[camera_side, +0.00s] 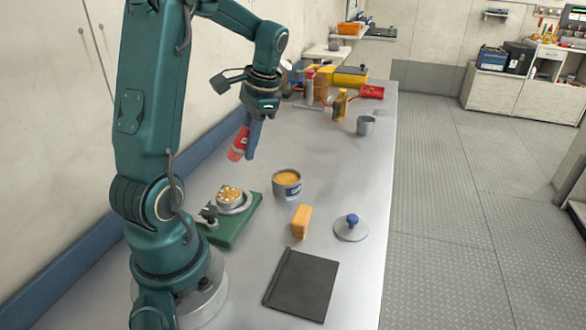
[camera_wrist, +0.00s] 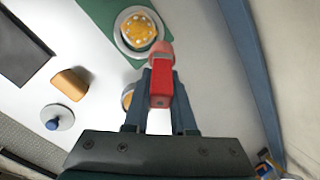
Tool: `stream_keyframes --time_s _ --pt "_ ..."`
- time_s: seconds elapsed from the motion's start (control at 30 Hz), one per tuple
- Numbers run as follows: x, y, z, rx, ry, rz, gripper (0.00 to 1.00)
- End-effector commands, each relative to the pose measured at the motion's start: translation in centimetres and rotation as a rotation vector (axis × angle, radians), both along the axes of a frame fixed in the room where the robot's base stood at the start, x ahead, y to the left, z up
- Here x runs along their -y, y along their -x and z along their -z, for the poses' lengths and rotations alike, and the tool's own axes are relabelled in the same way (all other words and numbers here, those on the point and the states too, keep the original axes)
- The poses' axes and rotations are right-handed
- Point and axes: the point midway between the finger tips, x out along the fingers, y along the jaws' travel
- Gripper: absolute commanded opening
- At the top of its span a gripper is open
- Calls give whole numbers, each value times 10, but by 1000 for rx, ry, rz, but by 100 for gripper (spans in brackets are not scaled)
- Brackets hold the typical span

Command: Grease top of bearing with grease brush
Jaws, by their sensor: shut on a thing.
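My gripper (camera_side: 250,147) points down above the bench and is shut on the grease brush (camera_side: 238,146), which has a red body. In the wrist view, the red brush (camera_wrist: 161,84) sits between my two fingers (camera_wrist: 160,105), with a pinkish end pointing away. The bearing (camera_side: 229,196) is a round golden-orange piece with pale spots on top, on a green base (camera_side: 240,224). The bearing also shows in the wrist view (camera_wrist: 138,29), just beyond the brush's end. The brush is raised, apart from the bearing. An open grease tub (camera_side: 287,188) stands right of the bearing; my finger partly hides it in the wrist view.
An orange block (camera_side: 301,222), a grey lid (camera_side: 350,232) with a blue knob and a dark flat pad (camera_side: 301,287) lie nearer on the bench. A grey cup (camera_side: 366,125), bottles and boxes stand farther back. A wall runs along the left.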

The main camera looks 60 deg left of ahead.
Motion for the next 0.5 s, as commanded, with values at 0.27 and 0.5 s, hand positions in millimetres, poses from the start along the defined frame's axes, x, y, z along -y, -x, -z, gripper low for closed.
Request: stream_keyframes --time_s 0.27,0.5 --pt "0 0 -19 2 0 -1 0" --pt "0 0 -19 0 1 0 0"
